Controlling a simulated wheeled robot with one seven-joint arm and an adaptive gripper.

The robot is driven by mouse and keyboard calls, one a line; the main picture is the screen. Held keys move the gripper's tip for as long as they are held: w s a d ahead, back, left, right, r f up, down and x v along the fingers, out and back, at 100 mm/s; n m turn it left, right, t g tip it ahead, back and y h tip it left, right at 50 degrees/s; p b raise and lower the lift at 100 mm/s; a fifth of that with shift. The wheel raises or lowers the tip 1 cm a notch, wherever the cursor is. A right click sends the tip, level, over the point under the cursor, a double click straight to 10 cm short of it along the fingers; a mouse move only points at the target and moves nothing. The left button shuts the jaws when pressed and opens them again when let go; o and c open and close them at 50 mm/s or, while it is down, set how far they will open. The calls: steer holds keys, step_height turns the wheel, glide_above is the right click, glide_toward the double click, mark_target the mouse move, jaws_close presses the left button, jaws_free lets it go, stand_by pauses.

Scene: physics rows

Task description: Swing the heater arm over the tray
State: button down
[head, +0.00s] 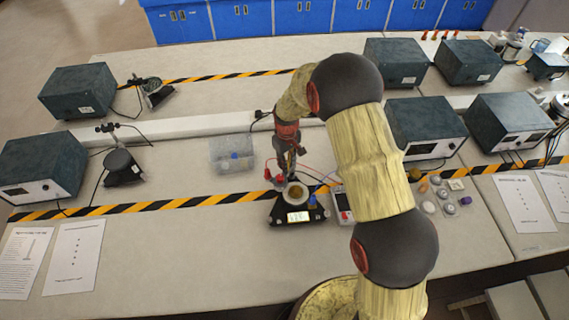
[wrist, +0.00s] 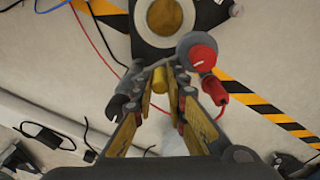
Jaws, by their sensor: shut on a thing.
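The heater apparatus stands on the bench with a black base (head: 297,213) and a lit display. In the wrist view my gripper (wrist: 160,84) is shut on a small yellow knob (wrist: 160,75), which seems to belong to the heater arm. A grey round piece with a red cap (wrist: 201,53) is just right of the fingers. The arm's far end is hidden.
A clear plastic box (head: 231,153) lies left of the apparatus. A small meter (head: 343,205) and several small pots (head: 440,192) are to its right. Red and blue wires run behind it. A dark instrument box (head: 425,130) stands at the back right.

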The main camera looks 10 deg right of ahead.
steer(key=shift+s+d+n+b, duration=0.35)
steer(key=shift+d+n, duration=0.35)
steer(key=shift+n, duration=0.75)
steer(key=shift+s+d+n+b, duration=0.1)
steer(key=shift+d+n+b, duration=0.5)
steer(key=shift+n, duration=0.85)
steer(key=shift+d, duration=0.2)
steer(key=c, duration=1.8)
jaws_free()
steer(key=shift+c, duration=0.2)
steer(key=shift+o, duration=0.4)
step_height(320, 180, up, 12)
